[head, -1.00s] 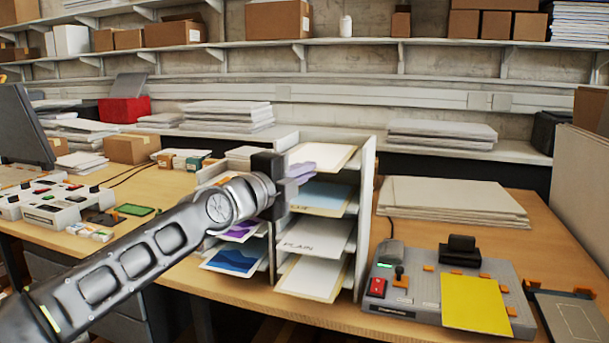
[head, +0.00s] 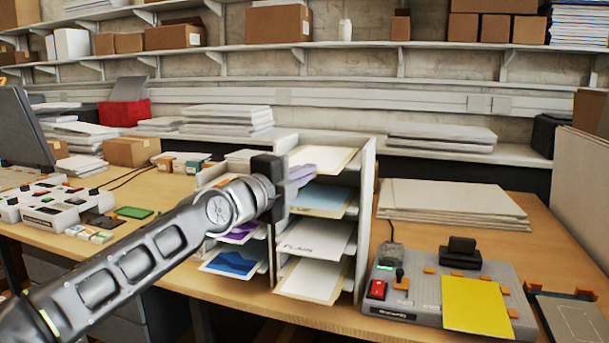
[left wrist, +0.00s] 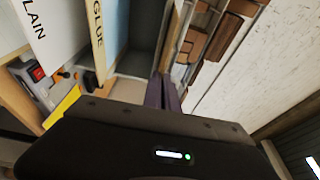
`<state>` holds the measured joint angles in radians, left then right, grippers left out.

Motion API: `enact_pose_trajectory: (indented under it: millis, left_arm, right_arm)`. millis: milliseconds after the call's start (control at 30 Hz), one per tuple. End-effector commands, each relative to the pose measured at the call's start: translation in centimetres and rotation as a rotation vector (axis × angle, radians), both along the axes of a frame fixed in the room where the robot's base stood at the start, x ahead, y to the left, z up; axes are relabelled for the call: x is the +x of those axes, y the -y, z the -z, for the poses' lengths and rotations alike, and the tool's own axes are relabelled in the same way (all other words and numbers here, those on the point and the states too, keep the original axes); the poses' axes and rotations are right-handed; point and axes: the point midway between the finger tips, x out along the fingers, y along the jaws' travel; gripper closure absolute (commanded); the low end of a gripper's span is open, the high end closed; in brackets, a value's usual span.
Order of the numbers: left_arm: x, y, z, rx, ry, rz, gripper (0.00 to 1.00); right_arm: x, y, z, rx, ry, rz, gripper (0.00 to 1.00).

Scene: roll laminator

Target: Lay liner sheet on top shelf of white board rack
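The white board rack (head: 367,215) stands on the workbench with stacked shelves. A pale sheet with a cream edge (head: 335,157) lies flat at its top shelf. I cannot read a label on it. My left gripper (head: 303,175) is at the sheet's left front side, its lavender fingers pointing right into the rack. In the left wrist view the fingers (left wrist: 166,92) look close together beside the top level; whether they grip the sheet's edge cannot be told. My right gripper is not in view.
Below are a blue sheet (head: 322,198) marked GLUE in the wrist view and a sheet marked PLAIN (head: 315,238). A second rack bay (head: 235,262) with printed sheets is left. The laminator (head: 425,295), carrying a yellow sheet (head: 476,305), and a board stack (head: 450,202) stand right.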

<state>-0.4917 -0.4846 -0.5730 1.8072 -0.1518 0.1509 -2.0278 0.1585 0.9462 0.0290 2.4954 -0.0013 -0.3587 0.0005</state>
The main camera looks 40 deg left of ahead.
Motion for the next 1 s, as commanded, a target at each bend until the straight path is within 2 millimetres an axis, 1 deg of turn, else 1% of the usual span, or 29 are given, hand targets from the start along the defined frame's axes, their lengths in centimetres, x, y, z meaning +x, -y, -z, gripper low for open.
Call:
enact_pose_trajectory:
  millis: [333,733,1000]
  left_arm:
    - [0.01,0.04,0.27,0.0,0.0,0.0,1.0]
    - [0.0,0.04,0.21,0.0,0.0,0.0,1.0]
    - [0.0,0.03,0.21,0.0,0.0,0.0,0.78]
  right_arm:
    - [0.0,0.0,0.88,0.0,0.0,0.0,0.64]
    - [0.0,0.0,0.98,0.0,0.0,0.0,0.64]
    - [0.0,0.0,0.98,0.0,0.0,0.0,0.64]
